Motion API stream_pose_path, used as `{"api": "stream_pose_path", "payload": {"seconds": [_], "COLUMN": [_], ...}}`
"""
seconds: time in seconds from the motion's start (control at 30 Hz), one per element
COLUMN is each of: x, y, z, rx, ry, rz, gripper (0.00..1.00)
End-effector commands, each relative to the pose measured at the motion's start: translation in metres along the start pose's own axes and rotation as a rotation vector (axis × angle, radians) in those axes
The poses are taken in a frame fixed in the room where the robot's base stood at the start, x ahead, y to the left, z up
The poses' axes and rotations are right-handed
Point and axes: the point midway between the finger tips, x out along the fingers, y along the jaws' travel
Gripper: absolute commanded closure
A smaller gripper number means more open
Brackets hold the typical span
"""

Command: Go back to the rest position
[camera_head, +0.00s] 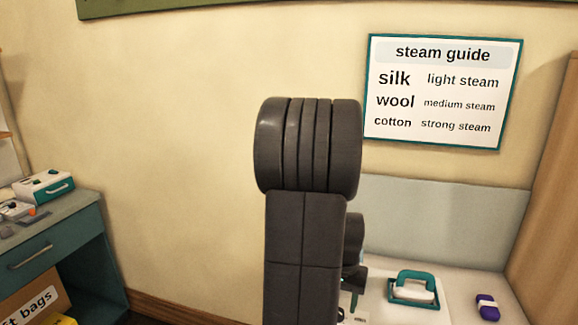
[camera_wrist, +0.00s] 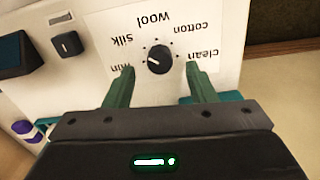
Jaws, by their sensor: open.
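My gripper (camera_wrist: 158,84) is open in the wrist view, with its two green fingers apart and nothing between them. Just beyond the fingertips is a black dial (camera_wrist: 160,60) with a white mark, on a white panel (camera_wrist: 105,40). Around the dial are the words silk, wool, cotton and clean, upside down in this view; one more label is partly hidden by the left finger.
A teal-handled iron (camera_head: 413,288) and a purple object (camera_head: 487,306) are on the white table at right. A black switch (camera_wrist: 67,44) is on the panel. A steam guide sign (camera_head: 443,92) hangs on the wall. A teal cabinet (camera_head: 60,255) stands at left.

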Motion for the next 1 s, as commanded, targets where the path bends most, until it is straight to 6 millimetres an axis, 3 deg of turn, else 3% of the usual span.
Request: {"api": "stream_pose_path", "payload": {"seconds": [0.53, 0.6, 1.0], "x": [-0.112, -0.089, -0.008], "y": [0.0, 0.0, 0.0], "z": [0.0, 0.001, 0.001], "rx": [0.0, 0.0, 0.0], "ry": [0.006, -0.006, -0.005], "rz": [-0.001, 0.001, 0.001], "gripper": [0.49, 0.49, 0.49]}}
